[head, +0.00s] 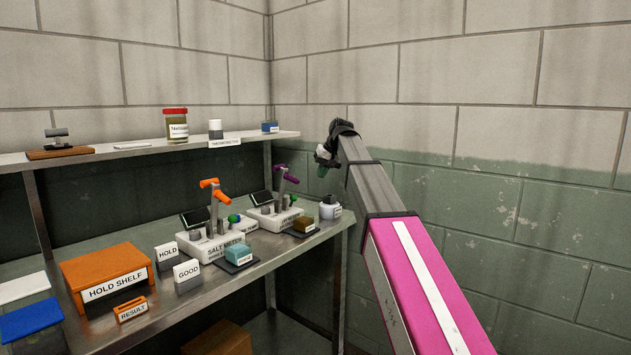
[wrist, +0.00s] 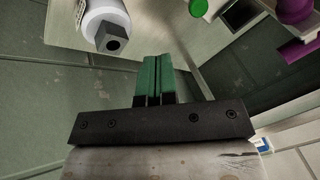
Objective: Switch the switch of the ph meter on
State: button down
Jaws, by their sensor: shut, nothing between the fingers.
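A white meter with a purple-topped stand (head: 286,173) sits at the right of the bench; its label is too small to read, and I take it for the pH meter. It carries a tilted dark screen (head: 261,198) and a green round part (head: 293,198). In the wrist view a green round part (wrist: 199,8), a dark screen (wrist: 240,12) and purple parts (wrist: 295,10) show at the top right. I cannot make out which part is the switch. My gripper (head: 322,160) hangs above and right of this meter, apart from it. Its green fingers (wrist: 158,80) are shut and empty.
A white bottle with a grey cap (head: 330,207) stands right of the meter, also in the wrist view (wrist: 105,25). A salt meter (head: 215,245) with an orange-topped stand is to the left. A shelf (head: 120,152) runs above the bench; the wall is close behind.

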aim_at(292, 202)
jog(key=shift+s+d+r, duration=0.15)
jog(key=shift+d+r, duration=0.15)
jog(key=shift+r, duration=0.1)
jog(key=f, duration=0.1)
jog(key=s+d+f+t+y, duration=0.1)
jog(key=f+y, duration=0.1)
jog(key=shift+s+d+f+t, duration=0.1)
jog(key=shift+s+d+t, duration=0.1)
jog(key=shift+d+t, duration=0.2)
dwell(0.3)
jog(key=x, duration=1)
jog(key=shift+w+a, duration=0.1)
jog(key=shift+s+a, duration=0.2)
jog(key=shift+a, duration=1)
jog(key=shift+a+r, duration=0.35)
jog(key=shift+a, duration=0.4)
